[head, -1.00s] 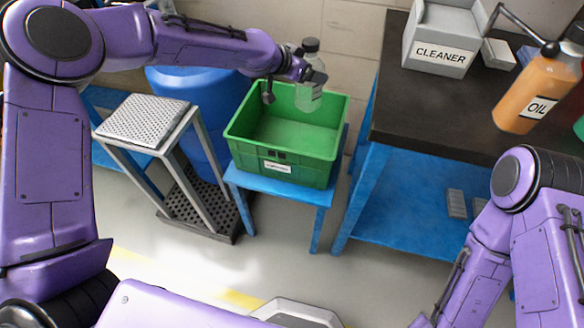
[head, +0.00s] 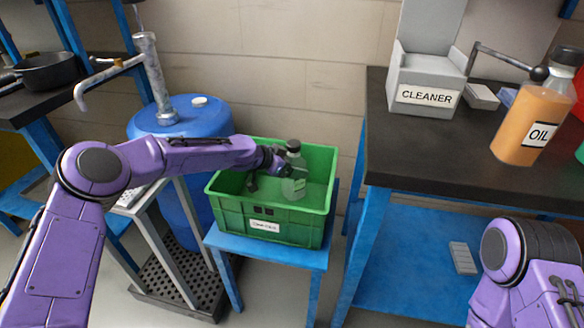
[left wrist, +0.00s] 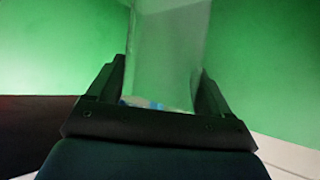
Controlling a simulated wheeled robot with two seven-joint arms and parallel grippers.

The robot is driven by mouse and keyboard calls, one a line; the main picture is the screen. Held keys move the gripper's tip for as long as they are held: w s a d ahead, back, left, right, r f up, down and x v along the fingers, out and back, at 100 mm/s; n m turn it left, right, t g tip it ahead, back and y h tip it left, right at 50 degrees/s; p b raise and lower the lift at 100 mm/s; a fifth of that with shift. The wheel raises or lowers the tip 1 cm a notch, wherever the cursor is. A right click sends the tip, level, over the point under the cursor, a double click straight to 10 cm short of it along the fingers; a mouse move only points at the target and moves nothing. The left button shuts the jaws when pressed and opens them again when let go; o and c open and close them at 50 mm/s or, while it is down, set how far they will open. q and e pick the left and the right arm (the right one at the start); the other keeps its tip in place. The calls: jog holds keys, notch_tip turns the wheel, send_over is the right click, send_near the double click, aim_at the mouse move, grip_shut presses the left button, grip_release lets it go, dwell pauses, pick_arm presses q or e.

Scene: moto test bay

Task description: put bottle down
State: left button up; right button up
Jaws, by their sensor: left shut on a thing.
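A clear bottle (head: 293,172) with a dark cap is in my left gripper (head: 282,166), inside the green crate (head: 268,215). It looks upright. In the left wrist view the bottle (left wrist: 168,55) stands between both fingers of my left gripper (left wrist: 162,90), with green crate walls around it. The gripper is shut on the bottle. I cannot tell whether the bottle's base touches the crate floor. My right gripper is out of view; only part of the right arm shows at the lower right of the head view.
The crate stands on a blue stand (head: 270,250). To its right is a dark-topped bench (head: 420,150) with a cleaner box (head: 428,95) and an orange oil bottle (head: 535,120). A blue barrel (head: 185,122) with a tap stands behind left, near a metal stand (head: 160,230).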

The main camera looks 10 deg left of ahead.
pick_arm(q)
jog(key=o, duration=0.9)
jog(key=shift+f, duration=0.1)
jog(key=shift+o, duration=0.2)
jog(key=shift+r, duration=0.25)
jog(key=p+v, duration=0.1)
jog(key=v, duration=1.1)
jog(key=shift+p, duration=0.3)
jog(key=shift+d, duration=0.1)
